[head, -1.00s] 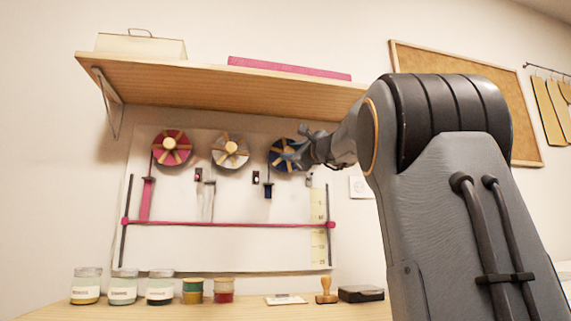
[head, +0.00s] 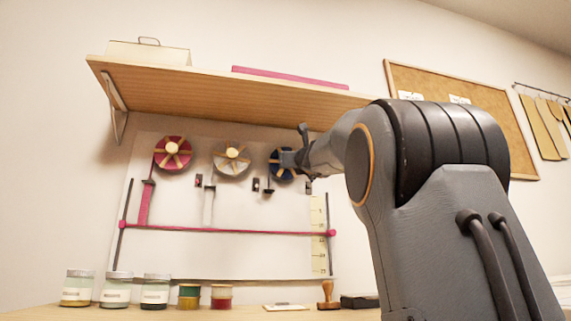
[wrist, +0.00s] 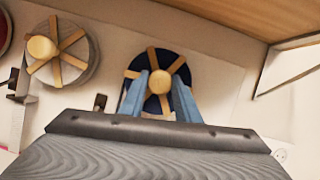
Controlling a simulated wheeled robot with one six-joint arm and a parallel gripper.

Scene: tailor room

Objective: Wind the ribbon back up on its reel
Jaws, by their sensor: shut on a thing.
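The dark blue reel (head: 285,174) with wooden spokes is the right one of three on the wall board. Its blue ribbon shows as a short dark end (head: 268,190) below the reel. My gripper (head: 284,158) is at this reel, partly covering it in the head view. In the wrist view, the two blue fingers of my gripper (wrist: 161,80) are shut on the middle of the blue reel (wrist: 152,104), either side of its wooden hub (wrist: 158,81). Their exact contact is hard to see. A red reel (head: 173,155) and a pale reel (head: 231,160) sit to the left.
A wooden shelf (head: 230,88) juts out above the reels. A pink bar (head: 225,230) crosses the board below; pink ribbon (head: 145,205) and pale ribbon (head: 208,206) hang there. Jars (head: 117,290), spools (head: 221,297) and a stamp (head: 326,295) stand on the table beneath.

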